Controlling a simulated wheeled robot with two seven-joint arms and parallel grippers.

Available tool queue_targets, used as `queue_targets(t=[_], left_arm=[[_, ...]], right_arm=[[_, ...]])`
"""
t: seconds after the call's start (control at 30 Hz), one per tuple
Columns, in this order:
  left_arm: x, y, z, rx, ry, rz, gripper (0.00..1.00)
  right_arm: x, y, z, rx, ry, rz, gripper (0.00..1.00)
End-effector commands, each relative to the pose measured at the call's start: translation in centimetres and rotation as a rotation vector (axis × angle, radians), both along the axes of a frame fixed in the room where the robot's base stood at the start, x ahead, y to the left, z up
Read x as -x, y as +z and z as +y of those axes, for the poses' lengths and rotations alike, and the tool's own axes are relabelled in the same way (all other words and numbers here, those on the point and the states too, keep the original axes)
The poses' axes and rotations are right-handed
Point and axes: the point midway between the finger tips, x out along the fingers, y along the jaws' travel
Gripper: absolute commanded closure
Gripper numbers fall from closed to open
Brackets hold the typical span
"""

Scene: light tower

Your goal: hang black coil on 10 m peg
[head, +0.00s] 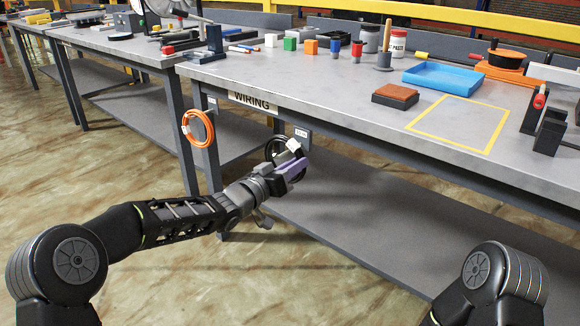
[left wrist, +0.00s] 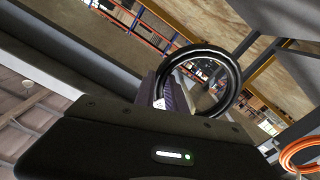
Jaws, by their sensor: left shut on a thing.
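My left gripper (head: 292,168) is shut on the black coil (head: 268,150), in front of the table's front edge. In the left wrist view the black coil (left wrist: 237,80) is a ring standing up beyond the purple gripper finger (left wrist: 172,95). A small plate with a label (head: 301,134), probably the 10 m one, is fixed under the table edge just behind the coil. The lettering is too small to read surely. Its peg is hidden by the coil and gripper, and I cannot tell whether the coil touches it. My right gripper is out of view.
An orange coil (head: 186,128) hangs left of the black coil near the table leg; it also shows in the left wrist view (left wrist: 285,157). The WIRING table (head: 300,82) carries a blue tray (head: 455,78), a brown block (head: 395,95) and small parts. A lower shelf (head: 350,200) lies below.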

Motion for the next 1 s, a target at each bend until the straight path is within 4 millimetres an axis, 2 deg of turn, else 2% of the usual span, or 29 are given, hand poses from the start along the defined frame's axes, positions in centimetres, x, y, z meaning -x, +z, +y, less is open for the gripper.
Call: queue_targets(t=[0.2,0.4,1.0], left_arm=[[-0.2,-1.5,-0.2,0.001,-0.001,-0.003,1.0],[-0.3,-2.2,-0.3,0.001,0.0,-0.006,1.0],[-0.4,-2.3,-0.3,0.001,0.0,-0.005,1.0]], right_arm=[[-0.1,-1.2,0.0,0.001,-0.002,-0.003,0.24],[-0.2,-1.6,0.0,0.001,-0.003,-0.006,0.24],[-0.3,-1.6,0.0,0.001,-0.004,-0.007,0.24]])
